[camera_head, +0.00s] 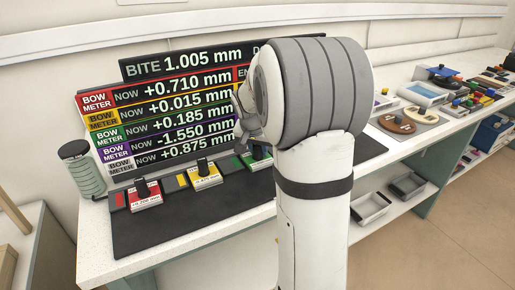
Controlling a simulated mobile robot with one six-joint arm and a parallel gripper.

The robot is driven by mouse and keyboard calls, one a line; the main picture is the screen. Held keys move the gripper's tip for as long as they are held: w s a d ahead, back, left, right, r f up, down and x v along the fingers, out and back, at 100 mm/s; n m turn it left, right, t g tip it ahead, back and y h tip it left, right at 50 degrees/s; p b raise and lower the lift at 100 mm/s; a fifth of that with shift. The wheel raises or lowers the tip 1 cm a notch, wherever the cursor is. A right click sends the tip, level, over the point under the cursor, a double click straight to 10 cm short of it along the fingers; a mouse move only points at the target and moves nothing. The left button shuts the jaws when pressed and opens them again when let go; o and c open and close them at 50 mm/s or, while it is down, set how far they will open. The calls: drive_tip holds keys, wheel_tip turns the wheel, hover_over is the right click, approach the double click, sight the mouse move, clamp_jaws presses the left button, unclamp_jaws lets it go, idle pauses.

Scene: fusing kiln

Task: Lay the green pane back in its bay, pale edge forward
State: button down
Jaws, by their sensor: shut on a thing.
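The green pane (257,158) shows at the right part of the dark mat (190,226), just right of a green strip (239,163) on the mat. My arm covers its right side. My gripper (245,138) is partly hidden behind my own wrist; what shows of it is directly above the pane, and it is shut on it. I cannot tell whether the pane rests on the mat or hangs just above it, nor which way its pale edge faces. A red pane (146,194) and a yellow pane (202,175), each with a black knob, sit to the left beside strips of their colours.
A readout board (170,105) stands behind the mat; its top line reads BITE 1.005 mm, its green row +0.185 mm. A ribbed grey-green canister (82,168) stands at its left. Trays and small parts (425,93) fill the bench to the right. The front mat is clear.

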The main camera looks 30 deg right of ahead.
drive_tip(key=shift+r, duration=0.1)
drive_tip(key=shift+f, duration=0.2)
drive_tip(key=c, duration=1.2)
unclamp_jaws()
drive_tip(key=shift+o, duration=0.2)
drive_tip(key=shift+r, duration=0.1)
